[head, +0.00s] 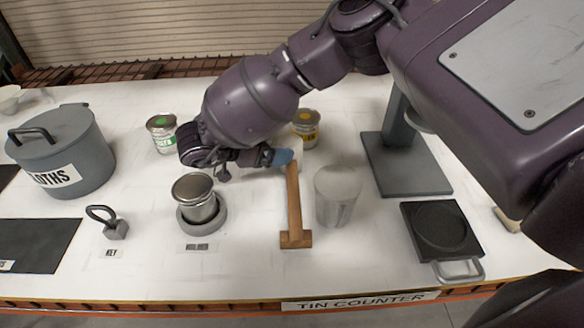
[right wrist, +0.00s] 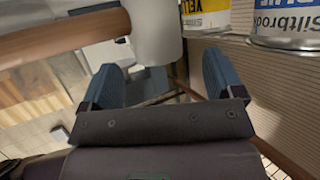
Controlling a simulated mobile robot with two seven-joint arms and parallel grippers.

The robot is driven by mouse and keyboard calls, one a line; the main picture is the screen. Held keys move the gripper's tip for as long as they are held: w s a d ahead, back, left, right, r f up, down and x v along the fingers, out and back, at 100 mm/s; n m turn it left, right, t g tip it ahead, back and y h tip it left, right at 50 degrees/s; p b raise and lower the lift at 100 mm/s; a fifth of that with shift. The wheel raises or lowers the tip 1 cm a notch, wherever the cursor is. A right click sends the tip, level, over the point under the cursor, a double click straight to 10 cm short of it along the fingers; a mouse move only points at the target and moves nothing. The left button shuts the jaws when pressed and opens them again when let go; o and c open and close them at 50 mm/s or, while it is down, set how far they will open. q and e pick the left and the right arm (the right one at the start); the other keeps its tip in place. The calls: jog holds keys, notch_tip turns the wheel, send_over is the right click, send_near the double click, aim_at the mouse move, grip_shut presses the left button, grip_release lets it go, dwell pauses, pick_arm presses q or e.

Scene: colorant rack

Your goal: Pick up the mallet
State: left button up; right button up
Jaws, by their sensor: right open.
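The mallet (head: 294,205) lies on the white counter, its wooden handle running from near to far. A wooden crosspiece shows at its near end and a pale cylindrical piece at its far end. My right gripper (head: 283,157) is at that far end, its blue fingertips beside or over the pale piece. In the right wrist view the wooden handle (right wrist: 60,38) crosses the upper left and meets the pale cylinder. My right gripper (right wrist: 160,82) is open there, the pale cylinder just beyond the gap between its fingers. Contact cannot be told. My left gripper is not in view.
A pale cylinder (head: 338,197) stands close right of the mallet. A yellow-labelled tin (head: 306,128) is just behind my gripper. A lidded tin (head: 195,201) sits in a grey ring to the left. A grey stand (head: 408,165) and black plate (head: 440,230) are to the right.

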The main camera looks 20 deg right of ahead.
aim_at(291, 144)
jog(key=x, duration=0.4)
jog(key=shift+d+f, duration=0.2)
jog(key=shift+d, duration=0.2)
jog(key=c, duration=1.2)
